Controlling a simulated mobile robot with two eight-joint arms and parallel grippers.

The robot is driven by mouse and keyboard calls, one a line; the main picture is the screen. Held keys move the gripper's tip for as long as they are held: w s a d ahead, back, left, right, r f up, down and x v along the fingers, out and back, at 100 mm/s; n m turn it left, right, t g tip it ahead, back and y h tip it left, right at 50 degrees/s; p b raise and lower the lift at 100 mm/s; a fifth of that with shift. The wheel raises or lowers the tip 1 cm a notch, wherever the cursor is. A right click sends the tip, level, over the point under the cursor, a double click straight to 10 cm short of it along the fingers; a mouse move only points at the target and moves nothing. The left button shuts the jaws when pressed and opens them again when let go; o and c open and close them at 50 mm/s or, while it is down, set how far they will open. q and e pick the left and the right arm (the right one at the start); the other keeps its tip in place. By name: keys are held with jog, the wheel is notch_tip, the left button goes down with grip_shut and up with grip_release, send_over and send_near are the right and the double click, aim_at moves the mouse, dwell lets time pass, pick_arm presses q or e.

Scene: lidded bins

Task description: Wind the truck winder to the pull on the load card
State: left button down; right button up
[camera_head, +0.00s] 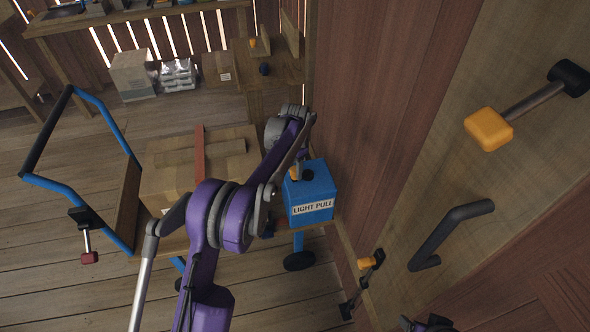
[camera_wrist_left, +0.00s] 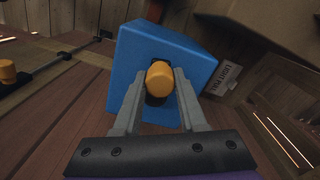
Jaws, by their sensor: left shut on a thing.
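A blue winder box (camera_head: 318,190) stands at the right end of the truck, with a white card reading LIGHT PULL (camera_head: 312,208) on its front. In the left wrist view the blue box (camera_wrist_left: 190,55) fills the middle, and the card (camera_wrist_left: 224,79) shows at its right, turned sideways. My left gripper (camera_head: 297,174) is shut on the winder's yellow knob (camera_wrist_left: 160,77), with a finger on each side. The winder's arm is mostly hidden behind the knob and fingers. The truck's blue frame (camera_head: 63,185) carries cardboard boxes (camera_head: 190,175).
A crank with a dark red knob (camera_head: 89,257) hangs by the truck handle. The wall at right bears a crank with a yellow knob (camera_head: 489,129), a dark handle (camera_head: 447,235) and a smaller yellow-knobbed crank (camera_head: 367,262). Bare floor lies at front left.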

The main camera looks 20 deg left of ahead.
pick_arm(q)
jog(key=shift+c, duration=2.3)
grip_release()
jog(key=shift+r, duration=0.15)
notch_tip(320, 180, up, 11)
jog(key=shift+f+p, duration=0.2)
jog(key=shift+p, duration=0.25)
